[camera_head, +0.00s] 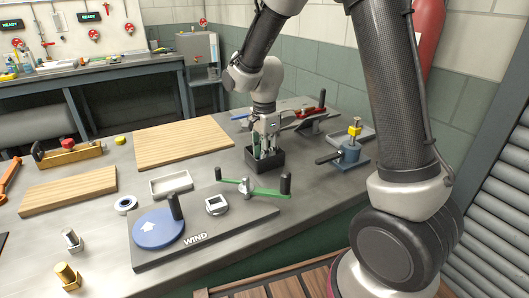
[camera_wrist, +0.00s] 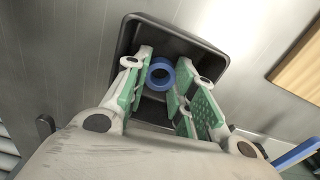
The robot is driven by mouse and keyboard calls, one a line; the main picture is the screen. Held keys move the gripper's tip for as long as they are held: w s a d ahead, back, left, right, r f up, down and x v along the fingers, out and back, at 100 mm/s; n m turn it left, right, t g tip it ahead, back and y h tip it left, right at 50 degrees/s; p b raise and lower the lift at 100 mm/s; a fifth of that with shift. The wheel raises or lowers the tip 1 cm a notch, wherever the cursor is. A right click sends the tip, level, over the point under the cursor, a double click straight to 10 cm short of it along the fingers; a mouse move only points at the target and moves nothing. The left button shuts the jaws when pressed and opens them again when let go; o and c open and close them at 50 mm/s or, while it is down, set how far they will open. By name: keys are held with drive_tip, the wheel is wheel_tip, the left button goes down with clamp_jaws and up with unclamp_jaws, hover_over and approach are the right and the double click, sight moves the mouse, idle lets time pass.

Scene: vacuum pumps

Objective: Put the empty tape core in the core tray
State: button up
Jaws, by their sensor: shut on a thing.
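The tape core, a small blue ring (camera_wrist: 150,75), shows in the wrist view between the green pads of my gripper (camera_wrist: 158,88). My gripper is shut on it. My gripper (camera_head: 264,153) points down into a black open-topped tray (camera_head: 265,168) on the bench. The tray's dark rim also shows around the fingers in the wrist view (camera_wrist: 190,33). In the head view the ring is hidden by the fingers and tray wall. I cannot tell whether the ring touches the tray floor.
A winding fixture with a blue disc (camera_head: 158,228) and green crank (camera_head: 268,193) stands close in front of the tray. A white tray (camera_head: 171,184) and a white-and-blue ring (camera_head: 126,204) are left. A blue vise-like device (camera_head: 350,152) is right. A wooden board (camera_head: 182,143) lies behind left.

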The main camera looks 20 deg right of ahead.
drive_tip(key=shift+f, duration=0.2)
drive_tip(key=o, duration=0.8)
drive_tip(key=shift+c, duration=0.2)
wheel_tip(320, 180, up, 12)
clamp_jaws()
